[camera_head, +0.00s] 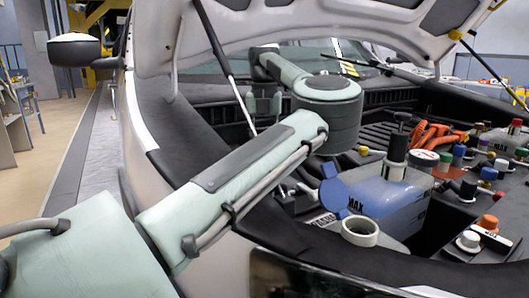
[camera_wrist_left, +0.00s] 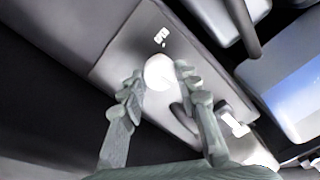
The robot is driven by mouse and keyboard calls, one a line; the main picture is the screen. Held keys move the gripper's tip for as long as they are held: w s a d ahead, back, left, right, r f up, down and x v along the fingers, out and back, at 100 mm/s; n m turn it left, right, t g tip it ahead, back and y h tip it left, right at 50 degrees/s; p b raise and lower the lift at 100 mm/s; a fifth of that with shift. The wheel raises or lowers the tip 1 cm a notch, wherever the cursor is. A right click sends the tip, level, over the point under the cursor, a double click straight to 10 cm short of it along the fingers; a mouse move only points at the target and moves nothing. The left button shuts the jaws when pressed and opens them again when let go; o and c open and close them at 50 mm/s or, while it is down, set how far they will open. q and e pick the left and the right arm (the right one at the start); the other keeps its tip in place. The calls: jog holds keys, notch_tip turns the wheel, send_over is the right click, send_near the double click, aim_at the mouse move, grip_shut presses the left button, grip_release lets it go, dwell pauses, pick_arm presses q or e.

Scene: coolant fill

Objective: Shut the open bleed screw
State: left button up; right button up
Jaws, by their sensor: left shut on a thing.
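My left gripper (camera_wrist_left: 159,75) shows in the left wrist view with its two ribbed fingers on either side of a round white knob (camera_wrist_left: 160,71), which I take to be the bleed screw. The fingers are shut on it. The knob sits on a dark grey plate (camera_wrist_left: 125,50) with a small white marking. How far the screw is turned cannot be told. In the head view my left arm reaches over the fender into the engine bay, and its fingertips cannot be made out there. My right gripper is in neither view.
The coolant tank (camera_head: 385,195) with blue liquid and a MAX mark stands right of my arm. A blue cap (camera_head: 334,190) and a white ring (camera_head: 360,232) are close by. Several coloured caps crowd the right. A hood strut (camera_head: 215,45) and the raised hood (camera_head: 300,25) limit room above.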

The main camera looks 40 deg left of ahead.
pick_arm(q)
jog(key=shift+m, duration=1)
jog(key=o, duration=1.2)
jog(key=shift+c, duration=0.2)
notch_tip(320, 180, up, 12)
